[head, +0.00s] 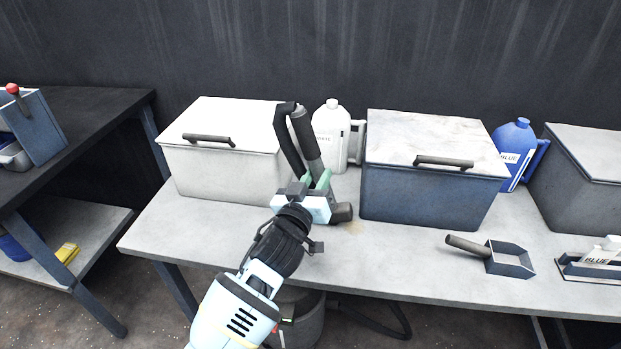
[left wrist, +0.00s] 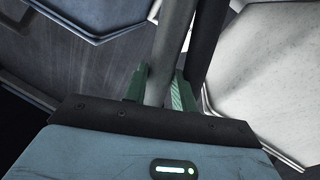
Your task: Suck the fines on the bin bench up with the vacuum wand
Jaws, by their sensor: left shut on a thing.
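My left gripper (head: 318,184) is shut on the grey tube of the vacuum wand (head: 305,140) over the bin bench (head: 240,231). The wand stands tilted, with a black hose bend at its top and a dark nozzle (head: 343,212) low by the bench top. In the left wrist view the green fingers (left wrist: 158,90) sit on both sides of the grey tube (left wrist: 168,55). A faint tan patch of fines (head: 354,227) lies just right of the nozzle. Whether the nozzle touches the bench I cannot tell. My right gripper is not in view.
A white lidded bin (head: 225,170) stands left of the wand and a blue lidded bin (head: 425,195) right of it. A white jug (head: 331,130) stands behind. A scoop (head: 508,260) lies at the right front. The left front of the bench is clear.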

